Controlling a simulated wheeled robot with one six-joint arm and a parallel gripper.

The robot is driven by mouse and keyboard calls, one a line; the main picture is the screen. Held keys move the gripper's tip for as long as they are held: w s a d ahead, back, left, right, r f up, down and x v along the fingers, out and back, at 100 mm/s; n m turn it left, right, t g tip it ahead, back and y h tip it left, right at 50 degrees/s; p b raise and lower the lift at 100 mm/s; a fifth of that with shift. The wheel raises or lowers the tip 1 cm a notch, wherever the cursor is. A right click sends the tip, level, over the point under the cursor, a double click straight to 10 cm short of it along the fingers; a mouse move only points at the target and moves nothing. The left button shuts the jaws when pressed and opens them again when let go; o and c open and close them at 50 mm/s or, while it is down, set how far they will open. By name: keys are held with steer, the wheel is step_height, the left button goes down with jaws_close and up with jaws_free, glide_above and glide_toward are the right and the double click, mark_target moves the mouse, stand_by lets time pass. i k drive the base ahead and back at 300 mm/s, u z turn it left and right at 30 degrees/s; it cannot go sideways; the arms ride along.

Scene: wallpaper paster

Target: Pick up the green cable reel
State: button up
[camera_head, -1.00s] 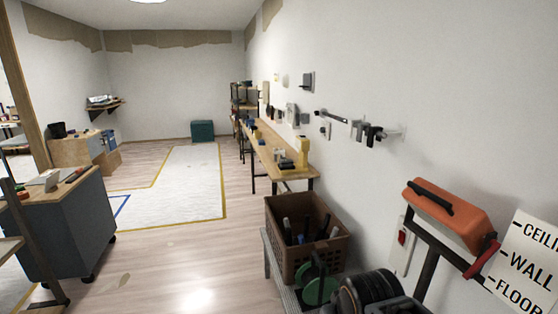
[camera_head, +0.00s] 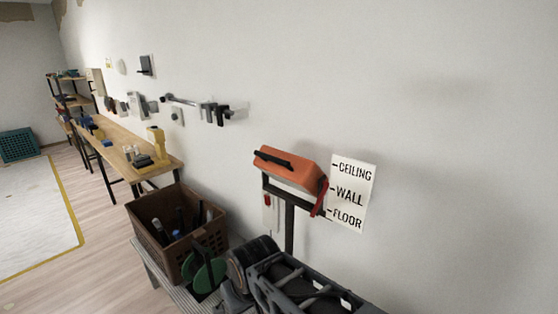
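The green cable reel (camera_head: 208,275) stands at the near end of a grey slatted bench, low in the head view. Its green round side shows, with a dark part rising in front of it. It is just in front of a brown crate (camera_head: 146,236) and to the left of a dark ribbed reel-like object (camera_head: 252,258). Whether it touches either one cannot be told.
The grey bench (camera_head: 152,262) stands along the right wall. An orange box-shaped head (camera_head: 288,166) on a dark post rises behind. A wooden workbench (camera_head: 120,150) stands beyond. Open floor (camera_head: 95,260) lies left.

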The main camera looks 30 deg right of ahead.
mark_target(207, 273)
steer(key=u, duration=1.35)
steer(key=i, duration=2.95)
steer(key=z, duration=3)
